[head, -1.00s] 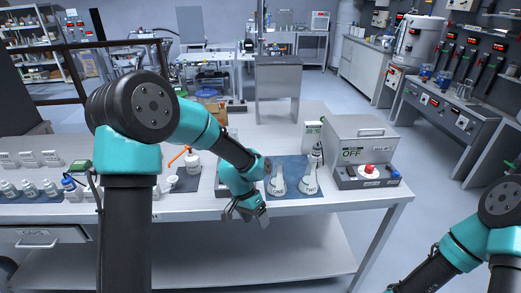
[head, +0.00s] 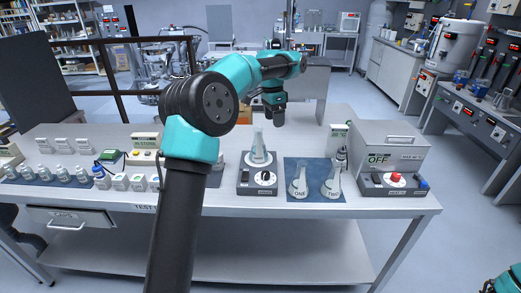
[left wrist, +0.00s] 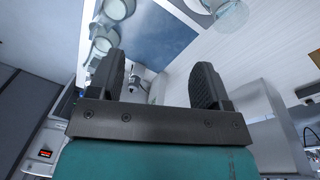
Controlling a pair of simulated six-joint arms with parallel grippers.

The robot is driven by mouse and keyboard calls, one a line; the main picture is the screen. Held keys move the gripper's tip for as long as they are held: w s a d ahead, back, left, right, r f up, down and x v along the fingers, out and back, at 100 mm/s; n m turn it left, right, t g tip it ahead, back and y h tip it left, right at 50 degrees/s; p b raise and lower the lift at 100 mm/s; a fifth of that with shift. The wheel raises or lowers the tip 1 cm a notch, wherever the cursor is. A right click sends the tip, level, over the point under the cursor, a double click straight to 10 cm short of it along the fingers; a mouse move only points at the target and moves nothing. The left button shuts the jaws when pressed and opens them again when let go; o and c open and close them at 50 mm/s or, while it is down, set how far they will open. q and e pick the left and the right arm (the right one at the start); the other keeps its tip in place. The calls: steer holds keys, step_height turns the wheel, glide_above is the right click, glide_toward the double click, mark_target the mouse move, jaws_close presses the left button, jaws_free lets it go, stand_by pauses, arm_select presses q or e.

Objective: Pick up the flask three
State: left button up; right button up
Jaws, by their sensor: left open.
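A conical flask (head: 258,152) stands upright on a small grey stirrer plate (head: 257,186); its label is too small to read. Two more flasks stand on a blue mat (head: 313,163): the left one (head: 299,183) seems marked One, the right one (head: 332,183) Two. My left gripper (head: 277,121) hangs above the back of the table, to the upper right of the flask on the plate, apart from it. In the left wrist view its fingers (left wrist: 160,88) are apart with nothing between them; glassware (left wrist: 117,9) shows at the top left. My right gripper is out of view.
A grey box with an OFF sign (head: 394,158) and a red knob stands right of the mat. Several small bottles and boxes line the table's left side. The table's back middle looks clear.

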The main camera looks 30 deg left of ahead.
arm_select(q)
step_height(320, 180, up, 8)
steer(key=f+y, duration=0.1)
glide_above(258, 129)
steer(key=shift+s+d+r, duration=0.2)
steer(key=shift+s+r, duration=0.05)
steer(key=shift+s, duration=0.15)
steer(key=shift+f, duration=0.1)
step_height(258, 129, down, 11)
steer(key=shift+f, duration=0.5)
steer(key=shift+w+a+f, duration=0.1)
steer(key=shift+w+f, duration=0.1)
steer(key=shift+f, duration=1.1)
steer(key=shift+w+f, duration=0.15)
steer(key=shift+f, duration=1.15)
